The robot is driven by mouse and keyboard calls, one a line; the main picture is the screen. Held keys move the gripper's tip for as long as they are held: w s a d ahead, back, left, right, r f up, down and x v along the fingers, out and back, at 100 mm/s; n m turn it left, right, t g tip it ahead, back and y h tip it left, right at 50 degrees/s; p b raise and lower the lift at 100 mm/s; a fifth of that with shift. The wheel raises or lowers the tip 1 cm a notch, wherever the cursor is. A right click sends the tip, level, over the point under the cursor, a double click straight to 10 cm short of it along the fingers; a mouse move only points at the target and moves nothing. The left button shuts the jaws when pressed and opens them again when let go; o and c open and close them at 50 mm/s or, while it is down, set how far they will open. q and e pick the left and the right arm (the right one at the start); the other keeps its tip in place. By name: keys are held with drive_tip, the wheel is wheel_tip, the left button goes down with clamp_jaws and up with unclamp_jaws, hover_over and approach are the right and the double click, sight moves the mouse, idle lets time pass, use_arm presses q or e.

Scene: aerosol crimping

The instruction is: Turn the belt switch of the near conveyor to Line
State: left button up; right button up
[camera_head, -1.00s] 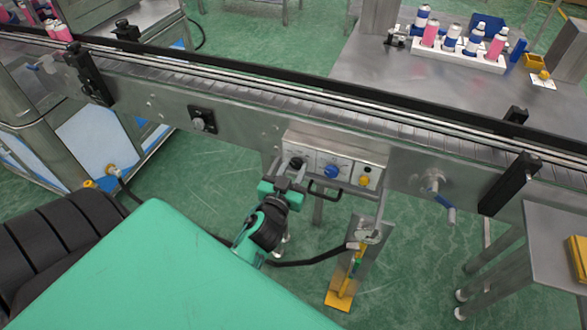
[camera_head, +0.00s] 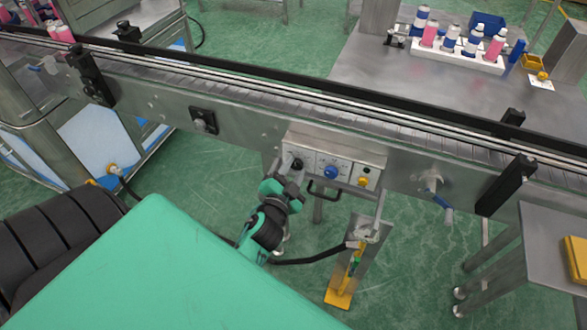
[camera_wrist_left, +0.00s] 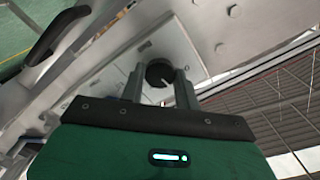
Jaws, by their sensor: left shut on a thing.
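The control box (camera_head: 348,158) is a pale panel on the side of the near conveyor (camera_head: 245,128). At its left end is a black rotary knob (camera_head: 297,163), the belt switch. In the left wrist view the knob (camera_wrist_left: 160,72) sits between the two fingers, with a pale mark on its face. My left gripper (camera_head: 289,168) is shut on this knob from the front; in the wrist view its fingers (camera_wrist_left: 158,88) stand on either side of it. The lettering around the knob is too small to read. My right gripper is not in view.
A blue knob (camera_head: 330,172) and a yellow button (camera_head: 362,182) sit right of the black knob. A black handle (camera_head: 323,192) sticks out below the panel. A valve with a blue lever (camera_head: 437,200) is further right. A yellow pedal stand (camera_head: 340,298) stands on the floor.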

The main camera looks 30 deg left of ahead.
use_arm(q)
drive_tip(key=shift+m, duration=0.7)
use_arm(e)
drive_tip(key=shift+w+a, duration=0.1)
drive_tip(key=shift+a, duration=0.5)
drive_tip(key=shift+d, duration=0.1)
use_arm(q)
drive_tip(key=o, duration=1)
drive_tip(key=shift+c, duration=0.2)
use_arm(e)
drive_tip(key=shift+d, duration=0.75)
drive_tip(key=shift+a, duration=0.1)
